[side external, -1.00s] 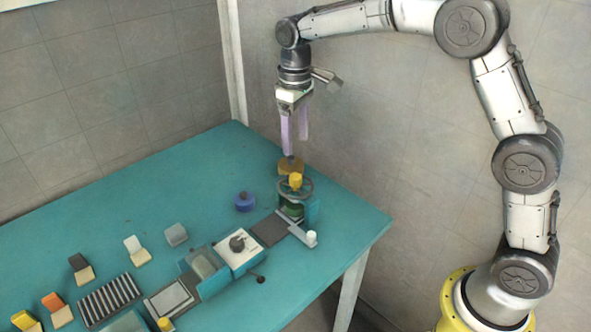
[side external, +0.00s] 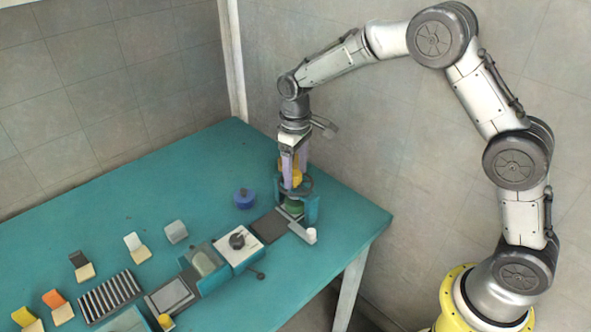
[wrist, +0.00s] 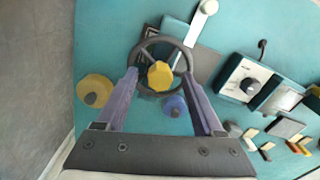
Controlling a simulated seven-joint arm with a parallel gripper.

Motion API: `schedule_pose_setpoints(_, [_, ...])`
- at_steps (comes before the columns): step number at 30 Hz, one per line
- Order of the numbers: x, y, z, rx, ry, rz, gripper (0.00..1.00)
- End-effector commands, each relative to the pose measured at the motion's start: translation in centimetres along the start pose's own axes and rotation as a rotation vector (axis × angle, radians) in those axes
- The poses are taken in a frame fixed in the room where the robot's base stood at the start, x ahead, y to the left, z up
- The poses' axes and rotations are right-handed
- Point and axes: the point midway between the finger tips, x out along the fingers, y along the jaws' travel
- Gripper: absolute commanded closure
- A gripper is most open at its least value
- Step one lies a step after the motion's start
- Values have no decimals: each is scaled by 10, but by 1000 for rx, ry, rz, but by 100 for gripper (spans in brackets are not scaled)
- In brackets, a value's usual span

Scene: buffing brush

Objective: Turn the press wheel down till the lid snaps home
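The press wheel, a dark spoked ring (wrist: 161,39) with a yellow hub knob (wrist: 159,75), shows in the wrist view. In the side view the wheel (side external: 308,184) sits atop a teal press frame (side external: 312,208) and is partly hidden by my fingers. A green part (side external: 293,206) shows under it; I cannot make out a separate lid or its seating. My gripper (side external: 295,182) points straight down over the wheel. Its two lilac fingers stand apart on either side of the yellow knob in the wrist view (wrist: 159,76). I see no contact with the knob.
A blue knobbed disc (side external: 244,199) stands left of the press, and a yellow one (wrist: 96,89) is close by. A lever with a white end (side external: 311,235) sticks out in front. A dial box (side external: 238,246) and several small blocks lie further left. The back table is clear.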

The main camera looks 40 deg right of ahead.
Motion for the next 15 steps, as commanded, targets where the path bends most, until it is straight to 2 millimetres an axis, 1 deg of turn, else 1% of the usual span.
schedule_pose_setpoints(1, [0, 0, 0, 0, 0, 0, 38])
schedule_pose_setpoints(5, [0, 0, 0, 0, 0, 0, 61])
schedule_pose_setpoints(6, [0, 0, 0, 0, 0, 0, 69])
schedule_pose_setpoints(8, [0, 0, 0, 0, 0, 0, 79])
schedule_pose_setpoints(9, [-1, 0, 0, 0, 0, 0, 87])
schedule_pose_setpoints(11, [-1, 0, 0, 0, 0, 0, 97])
schedule_pose_setpoints(12, [-1, 0, 0, 0, 0, 0, 100])
schedule_pose_setpoints(15, [-1, 0, 0, 0, 1, 0, 100])
